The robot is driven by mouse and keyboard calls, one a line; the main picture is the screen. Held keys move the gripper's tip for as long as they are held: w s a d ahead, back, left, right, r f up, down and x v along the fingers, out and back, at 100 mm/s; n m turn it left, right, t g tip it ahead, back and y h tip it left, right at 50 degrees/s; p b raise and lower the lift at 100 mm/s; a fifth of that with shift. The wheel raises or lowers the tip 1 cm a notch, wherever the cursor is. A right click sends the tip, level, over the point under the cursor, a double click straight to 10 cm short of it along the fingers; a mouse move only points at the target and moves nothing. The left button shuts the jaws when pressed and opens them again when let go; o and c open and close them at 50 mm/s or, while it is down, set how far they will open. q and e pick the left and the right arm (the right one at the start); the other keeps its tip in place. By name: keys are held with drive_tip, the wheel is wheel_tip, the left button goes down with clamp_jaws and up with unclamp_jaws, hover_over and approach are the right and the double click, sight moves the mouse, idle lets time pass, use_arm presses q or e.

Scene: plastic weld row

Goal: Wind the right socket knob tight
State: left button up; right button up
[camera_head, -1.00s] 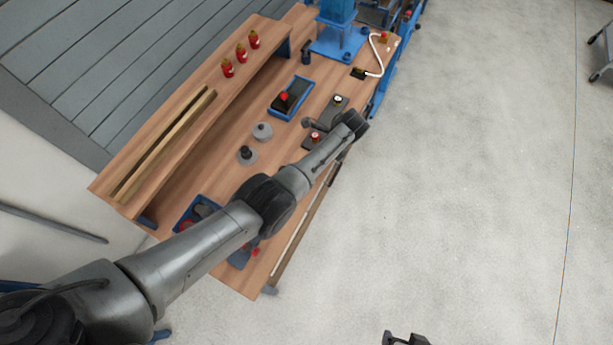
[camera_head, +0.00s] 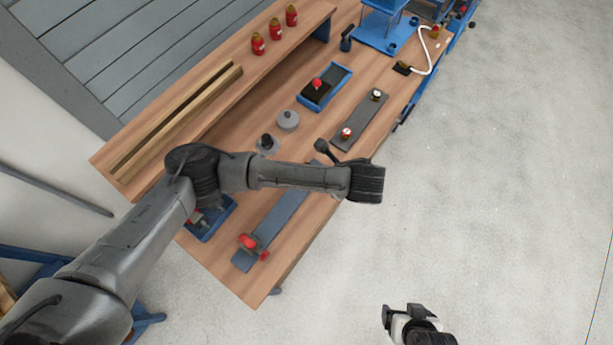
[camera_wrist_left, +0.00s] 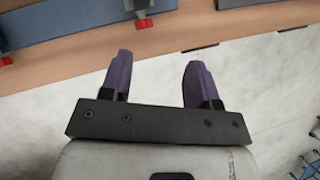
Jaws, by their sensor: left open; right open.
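A dark grey plate (camera_head: 362,114) lies on the wooden bench in the head view. It carries two knobs: a red-and-white one (camera_head: 346,133) at its nearer left end and a black-and-white one (camera_head: 376,95) at its farther right end. My left arm crosses the bench, and its wrist is just below the plate. In the left wrist view, my left gripper (camera_wrist_left: 157,64) is open and empty, with two purple fingers apart near the bench edge. The head view hides this gripper. My right gripper (camera_head: 401,315) is open and empty over the floor at the bottom, away from the bench.
A grey strip with red clamps (camera_head: 248,241) lies on the near bench. Two grey weights (camera_head: 288,120) and a blue tray (camera_head: 328,98) with a red-knobbed item stand behind. Floor right of the bench is clear.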

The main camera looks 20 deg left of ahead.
use_arm(q)
drive_tip(key=a+f+n, duration=0.1)
drive_tip(key=f, duration=0.3)
drive_tip(key=w+a+f+n+b, duration=0.1)
drive_tip(key=f, duration=0.3)
drive_tip(key=a+f+n+g+b, duration=0.1)
drive_tip(key=a+f+n, duration=0.1)
drive_tip(key=f, duration=0.2)
drive_tip(key=shift+w+f, duration=0.3)
drive_tip(key=shift+w, duration=0.1)
drive_tip(key=shift+c, duration=0.3)
